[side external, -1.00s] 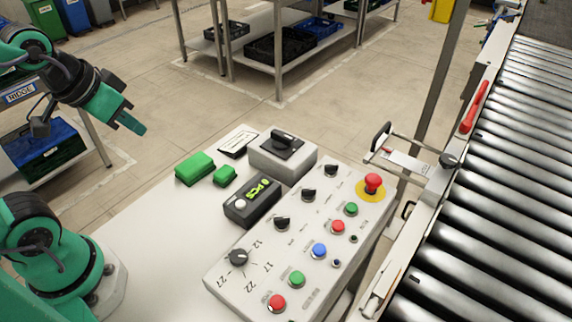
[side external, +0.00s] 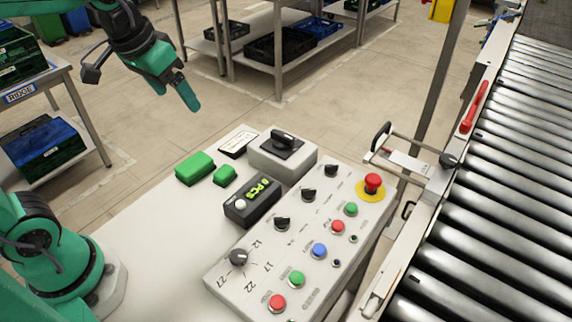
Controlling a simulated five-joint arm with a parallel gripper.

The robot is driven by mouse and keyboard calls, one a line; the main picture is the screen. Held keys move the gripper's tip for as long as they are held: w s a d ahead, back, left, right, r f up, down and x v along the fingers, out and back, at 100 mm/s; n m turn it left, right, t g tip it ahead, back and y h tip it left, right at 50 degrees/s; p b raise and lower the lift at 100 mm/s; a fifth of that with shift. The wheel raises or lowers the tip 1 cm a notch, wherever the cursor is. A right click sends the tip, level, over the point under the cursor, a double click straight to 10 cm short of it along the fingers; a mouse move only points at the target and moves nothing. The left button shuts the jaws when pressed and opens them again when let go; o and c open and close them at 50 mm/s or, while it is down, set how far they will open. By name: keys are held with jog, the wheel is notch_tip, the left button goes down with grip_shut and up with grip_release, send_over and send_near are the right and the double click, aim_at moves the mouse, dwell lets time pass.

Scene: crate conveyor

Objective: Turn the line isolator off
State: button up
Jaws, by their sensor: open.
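The line isolator (side external: 283,153) is a grey box with a black rotary handle (side external: 284,141) on its top plate. It stands at the far end of the white table, behind the button panel. The handle lies slantwise across its plate; its marks are too small to read. My gripper (side external: 188,98) is open and empty in the air, up and to the left of the isolator, pointing down and to the right. It touches nothing. Its fingers overlap in this view, so the gap between them is hard to see.
Left of the isolator are green blocks (side external: 195,168), a white label card (side external: 238,141) and a black counter box (side external: 252,201). The sloped panel (side external: 230,284) in front carries buttons, knobs and a red emergency stop (side external: 373,183). A roller conveyor (side external: 500,160) runs along the right.

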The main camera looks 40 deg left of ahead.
jog(key=w+d+f+g, duration=0.2)
jog(key=w+d, duration=0.1)
jog(key=w, duration=0.9)
jog(key=g, duration=0.2)
send_near(282, 134)
jog(key=shift+s+f, duration=0.2)
jog(key=shift+s, duration=0.05)
jog(key=shift+w+d+f, duration=0.1)
jog(key=shift+w+f, duration=0.15)
jog(key=shift+f, duration=0.15)
jog(key=shift+f, duration=0.1)
jog(key=shift+f, duration=3.8)
jog(key=shift+c, duration=0.2)
jog(key=c, duration=0.9)
